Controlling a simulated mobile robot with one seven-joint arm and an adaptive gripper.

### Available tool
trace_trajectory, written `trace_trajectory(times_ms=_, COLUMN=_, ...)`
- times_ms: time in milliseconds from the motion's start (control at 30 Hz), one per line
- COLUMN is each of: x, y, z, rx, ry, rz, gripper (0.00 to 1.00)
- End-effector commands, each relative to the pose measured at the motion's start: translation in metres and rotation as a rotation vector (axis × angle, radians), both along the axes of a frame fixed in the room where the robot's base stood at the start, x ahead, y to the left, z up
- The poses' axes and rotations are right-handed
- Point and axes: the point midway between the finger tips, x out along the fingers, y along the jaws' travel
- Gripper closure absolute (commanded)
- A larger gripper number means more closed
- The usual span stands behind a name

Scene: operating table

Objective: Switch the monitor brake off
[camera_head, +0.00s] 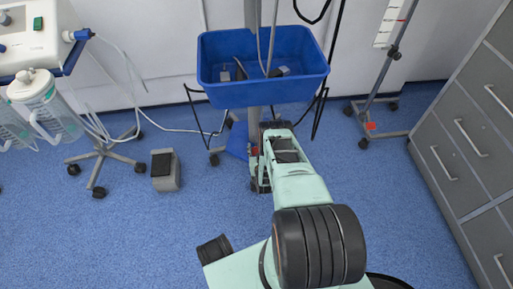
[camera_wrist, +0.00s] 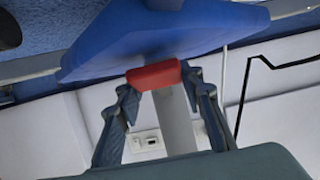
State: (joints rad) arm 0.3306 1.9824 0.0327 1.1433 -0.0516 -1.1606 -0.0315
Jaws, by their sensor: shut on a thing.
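The monitor brake appears to be the red block (camera_wrist: 153,75) at the edge of a blue base (camera_wrist: 165,35) in the wrist view. My gripper (camera_wrist: 158,80) has one finger on each side of the red block, and both fingertips touch its ends. In the head view my gripper is at the foot of the grey pole (camera_head: 253,115), beside the blue base (camera_head: 237,140). My arm hides most of the fingers and base there. The monitor itself is out of view.
A blue bin (camera_head: 262,92) hangs on the pole above my gripper. A grey pedal (camera_head: 165,170) lies to the left, near a wheeled suction stand (camera_head: 105,150). Another wheeled stand (camera_head: 375,118) and grey drawers (camera_head: 460,140) are at right. Blue floor is clear between.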

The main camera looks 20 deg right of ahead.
Motion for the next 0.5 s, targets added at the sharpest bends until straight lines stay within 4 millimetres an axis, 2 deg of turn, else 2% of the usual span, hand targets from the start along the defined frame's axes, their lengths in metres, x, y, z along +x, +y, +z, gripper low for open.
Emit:
trace_trajectory(times_ms=167, x=0.002, y=0.000, z=0.009, rx=0.016, ry=0.053, rz=0.001, gripper=1.00)
trace_trajectory(times_ms=500, x=0.000, y=0.000, z=0.020, rx=0.080, ry=0.282, rz=0.002, gripper=1.00)
